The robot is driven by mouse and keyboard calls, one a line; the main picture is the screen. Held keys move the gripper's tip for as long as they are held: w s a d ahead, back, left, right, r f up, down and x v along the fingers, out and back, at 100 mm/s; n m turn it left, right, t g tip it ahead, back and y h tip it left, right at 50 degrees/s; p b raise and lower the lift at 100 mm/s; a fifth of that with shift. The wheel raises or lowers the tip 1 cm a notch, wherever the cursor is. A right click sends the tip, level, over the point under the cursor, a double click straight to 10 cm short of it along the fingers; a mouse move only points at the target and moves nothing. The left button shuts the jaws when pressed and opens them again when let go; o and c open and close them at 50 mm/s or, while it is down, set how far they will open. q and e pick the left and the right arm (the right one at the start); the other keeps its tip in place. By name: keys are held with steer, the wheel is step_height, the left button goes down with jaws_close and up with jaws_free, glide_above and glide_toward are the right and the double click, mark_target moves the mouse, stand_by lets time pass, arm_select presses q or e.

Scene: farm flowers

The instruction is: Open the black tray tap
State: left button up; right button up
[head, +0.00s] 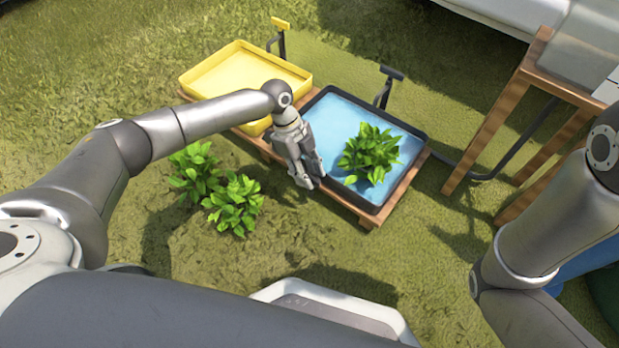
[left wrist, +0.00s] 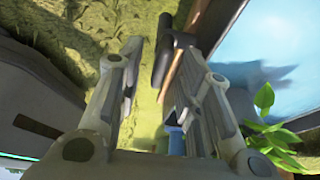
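The black tray (head: 424,150) holds blue water and a leafy green plant (head: 369,152). A black T-shaped tap (head: 384,88) stands at its back edge. My left gripper (head: 307,176) hangs at the tray's front left corner, pointing down, apart from that tap. In the left wrist view my left gripper (left wrist: 152,55) has its fingers apart, with grass between them. A dark rod-like piece (left wrist: 164,62) shows near the right finger; I cannot tell what it is or whether they touch. The water (left wrist: 272,50) lies right of the fingers. My right gripper is out of view.
A yellow tray (head: 238,75) with a yellow tap (head: 280,35) stands left of the black tray on a wooden stand (head: 400,190). Leafy plants (head: 232,203) grow in front. A wooden table (head: 486,125) stands to the right.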

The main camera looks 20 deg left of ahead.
arm_select(q)
steer(key=shift+d+f, duration=0.2)
steer(key=shift+f, duration=0.25)
jaws_close()
